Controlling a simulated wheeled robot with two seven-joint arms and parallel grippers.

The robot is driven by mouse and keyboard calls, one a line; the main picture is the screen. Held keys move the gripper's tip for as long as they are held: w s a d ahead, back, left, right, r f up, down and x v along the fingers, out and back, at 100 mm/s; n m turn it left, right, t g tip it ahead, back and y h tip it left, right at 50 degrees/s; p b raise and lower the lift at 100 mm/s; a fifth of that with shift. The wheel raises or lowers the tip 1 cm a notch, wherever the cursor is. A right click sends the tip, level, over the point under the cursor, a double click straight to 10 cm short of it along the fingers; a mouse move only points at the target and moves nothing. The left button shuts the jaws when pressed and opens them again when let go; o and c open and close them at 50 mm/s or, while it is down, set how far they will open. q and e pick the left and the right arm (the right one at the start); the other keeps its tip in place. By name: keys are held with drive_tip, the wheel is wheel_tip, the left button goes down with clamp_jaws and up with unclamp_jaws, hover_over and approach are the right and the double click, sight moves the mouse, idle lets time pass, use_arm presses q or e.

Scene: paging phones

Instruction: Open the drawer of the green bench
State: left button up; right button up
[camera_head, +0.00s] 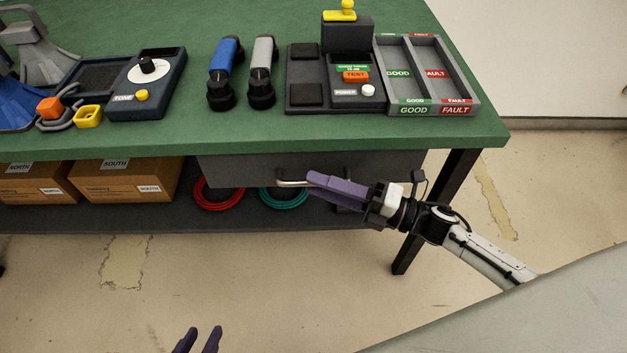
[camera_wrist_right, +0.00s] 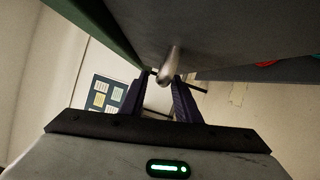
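The green bench (camera_head: 270,136) has a dark grey drawer (camera_head: 240,168) under the right part of its top; it looks closed. Its pale metal handle (camera_head: 292,184) runs along the front, partly hidden by my right gripper. My right gripper (camera_head: 313,179), with purple fingers, is at the handle from the right side. In the right wrist view, the handle (camera_wrist_right: 170,66) lies between the fingertips (camera_wrist_right: 162,78). The fingers look apart, with a gap on the left of the bar; contact is unclear. My left gripper (camera_head: 203,335) is open and empty at the bottom edge, well away from the bench.
A lower shelf (camera_head: 120,218) holds cardboard boxes (camera_head: 125,180) and red (camera_head: 217,195) and teal (camera_head: 283,197) cable coils. A black bench leg (camera_head: 432,210) stands close to my right arm. Handsets, a tone unit and a two-bay tray (camera_head: 476,108) sit on top. The floor in front is clear.

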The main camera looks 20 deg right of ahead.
drive_tip(key=shift+x, duration=1.05)
drive_tip(key=shift+c, duration=0.5)
clamp_jaws()
